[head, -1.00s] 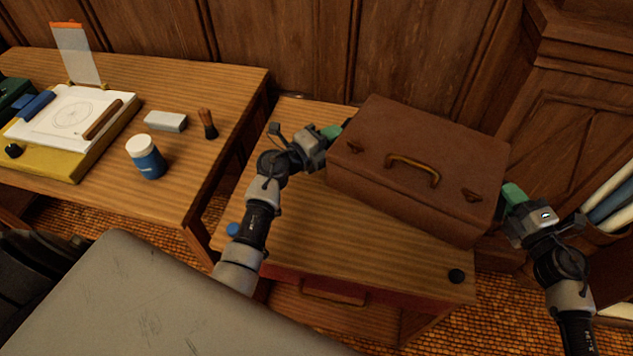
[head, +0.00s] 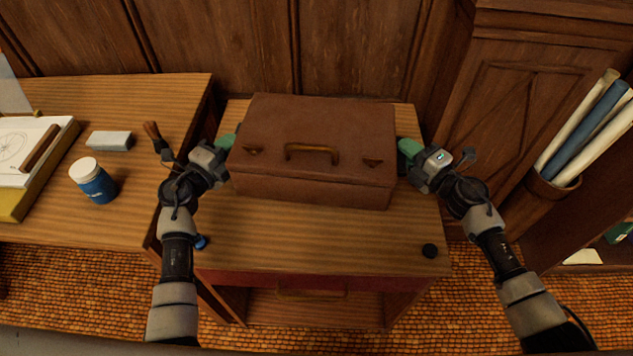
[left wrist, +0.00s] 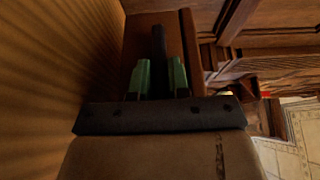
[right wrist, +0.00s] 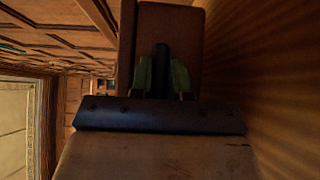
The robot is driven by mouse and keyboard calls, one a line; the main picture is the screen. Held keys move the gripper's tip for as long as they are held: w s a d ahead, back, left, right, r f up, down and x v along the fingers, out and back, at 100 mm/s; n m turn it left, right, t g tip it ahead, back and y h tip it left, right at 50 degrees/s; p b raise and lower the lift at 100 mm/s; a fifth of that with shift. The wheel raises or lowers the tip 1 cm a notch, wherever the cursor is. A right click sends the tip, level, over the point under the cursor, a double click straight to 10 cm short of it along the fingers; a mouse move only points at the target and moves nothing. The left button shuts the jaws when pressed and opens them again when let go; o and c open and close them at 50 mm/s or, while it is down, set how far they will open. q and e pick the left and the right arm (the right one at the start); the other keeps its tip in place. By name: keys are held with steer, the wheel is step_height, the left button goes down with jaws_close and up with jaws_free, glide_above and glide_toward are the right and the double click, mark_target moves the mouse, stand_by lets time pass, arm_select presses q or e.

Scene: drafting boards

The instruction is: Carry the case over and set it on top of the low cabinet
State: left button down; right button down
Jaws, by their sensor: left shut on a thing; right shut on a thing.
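My right gripper (head: 407,149) is at the right end, shut the same way on the other dark handle (right wrist: 161,60). Both wrist views show the handle between the fingers, against the case's end. The head view hides both end handles.
A wooden desk (head: 120,185) stands close on the left, with a blue jar (head: 93,180), a grey block (head: 109,140) and a brush. A dark round knob (head: 430,250) sits at the cabinet top's front right. Rolled sheets (head: 590,130) stand at right. Panelling is behind.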

arm_select(q)
steer(key=shift+a, duration=0.1)
arm_select(e)
steer(key=shift+d, duration=0.1)
